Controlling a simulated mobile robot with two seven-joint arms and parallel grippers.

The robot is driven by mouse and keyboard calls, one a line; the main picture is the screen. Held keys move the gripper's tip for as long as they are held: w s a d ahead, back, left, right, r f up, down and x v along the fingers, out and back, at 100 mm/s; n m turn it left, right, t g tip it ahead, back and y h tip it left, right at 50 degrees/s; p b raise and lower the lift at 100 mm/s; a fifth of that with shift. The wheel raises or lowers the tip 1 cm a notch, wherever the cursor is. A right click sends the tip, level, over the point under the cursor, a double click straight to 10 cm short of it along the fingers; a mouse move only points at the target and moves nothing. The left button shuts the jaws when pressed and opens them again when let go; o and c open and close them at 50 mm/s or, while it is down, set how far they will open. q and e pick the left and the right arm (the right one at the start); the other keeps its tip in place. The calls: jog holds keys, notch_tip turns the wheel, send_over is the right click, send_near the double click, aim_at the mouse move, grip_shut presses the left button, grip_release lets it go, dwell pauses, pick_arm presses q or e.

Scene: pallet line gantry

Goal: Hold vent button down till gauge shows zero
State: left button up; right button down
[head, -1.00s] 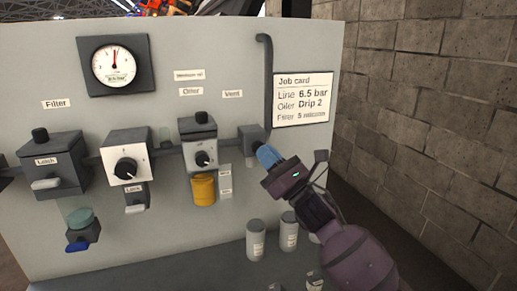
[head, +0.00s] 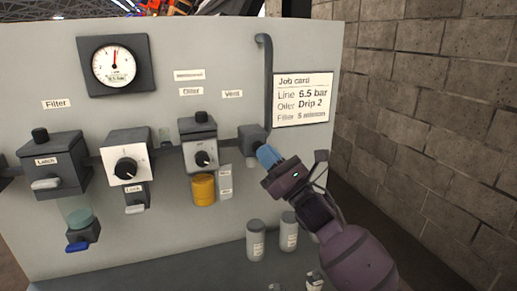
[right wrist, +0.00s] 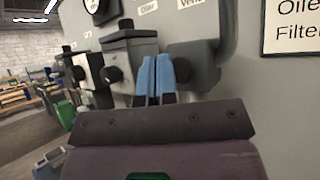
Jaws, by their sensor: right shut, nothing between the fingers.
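The gauge (head: 115,65) is a white dial in a dark square frame at the upper left of the panel; its red needle points almost straight up. The dark vent block (head: 251,138) sits on the pipe below the Vent label (head: 232,94). My right gripper (head: 268,156) has blue fingertips, shut and empty, at the front of this block. In the right wrist view, the fingertips (right wrist: 154,75) are beside a dark round button (right wrist: 182,69) on the block. I cannot tell whether they press it. My left gripper is not in view.
The oiler (head: 199,145) with its yellow bowl, the regulator (head: 127,160) and the filter unit (head: 52,165) stand left of the vent. A job card (head: 303,98) hangs right of the vertical pipe (head: 267,80). Several grey bottles stand below. A block wall (head: 430,120) is at right.

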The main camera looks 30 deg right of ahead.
jog(key=shift+w, duration=0.1)
jog(key=shift+w+d, duration=0.1)
jog(key=shift+w, duration=0.25)
dwell(0.4)
jog(key=shift+w+d+b, duration=0.1)
jog(key=shift+w+b, duration=0.2)
jog(key=shift+w, duration=0.1)
dwell(0.5)
jog(key=shift+w, duration=0.15)
dwell(0.5)
dwell(0.8)
dwell(0.8)
dwell(0.9)
